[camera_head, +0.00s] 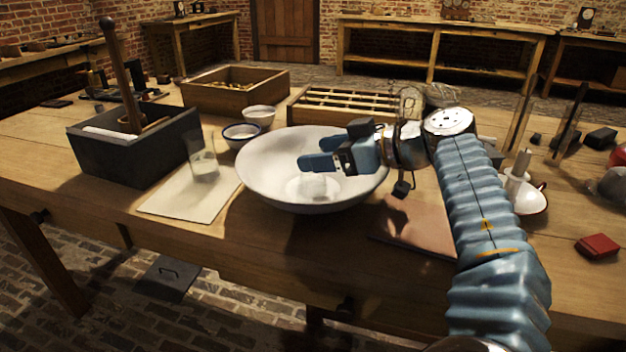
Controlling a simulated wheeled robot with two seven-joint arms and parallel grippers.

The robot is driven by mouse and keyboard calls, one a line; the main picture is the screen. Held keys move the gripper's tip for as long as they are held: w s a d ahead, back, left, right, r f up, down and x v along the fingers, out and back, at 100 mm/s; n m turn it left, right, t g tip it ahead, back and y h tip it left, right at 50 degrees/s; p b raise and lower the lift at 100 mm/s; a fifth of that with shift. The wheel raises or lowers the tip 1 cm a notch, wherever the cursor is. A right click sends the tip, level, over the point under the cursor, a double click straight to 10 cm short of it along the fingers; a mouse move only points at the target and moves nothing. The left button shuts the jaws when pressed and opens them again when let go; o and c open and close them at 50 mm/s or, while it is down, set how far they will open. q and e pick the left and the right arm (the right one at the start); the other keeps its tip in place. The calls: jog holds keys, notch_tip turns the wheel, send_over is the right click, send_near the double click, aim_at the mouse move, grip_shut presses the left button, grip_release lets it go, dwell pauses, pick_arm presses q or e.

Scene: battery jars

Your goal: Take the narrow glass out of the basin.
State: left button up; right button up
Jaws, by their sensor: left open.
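The wide white basin (262,175) stands at the middle of the bench's front. A clear glass (313,187) shows faintly low inside it, below my gripper; its outline is hard to make out. Another clear, tall glass (203,160) stands upright on a pale sheet left of the basin. My left gripper (313,154) is over the basin, above the glass inside, with its blue fingers pointing left. It is open and I see nothing between the fingers. Its arm comes up from the lower right of the picture. My right gripper is not in view.
A dark box (118,152) with an upright rod stands at the left. Two small bowls, one a blue-rimmed bowl (242,134), sit behind the basin. A wooden rack (345,104) and a wooden crate (235,92) stand further back. A red box (597,247) lies at the right.

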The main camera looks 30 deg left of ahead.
pick_arm(q)
grip_shut()
jog(key=shift+r, duration=0.1)
dwell(0.3)
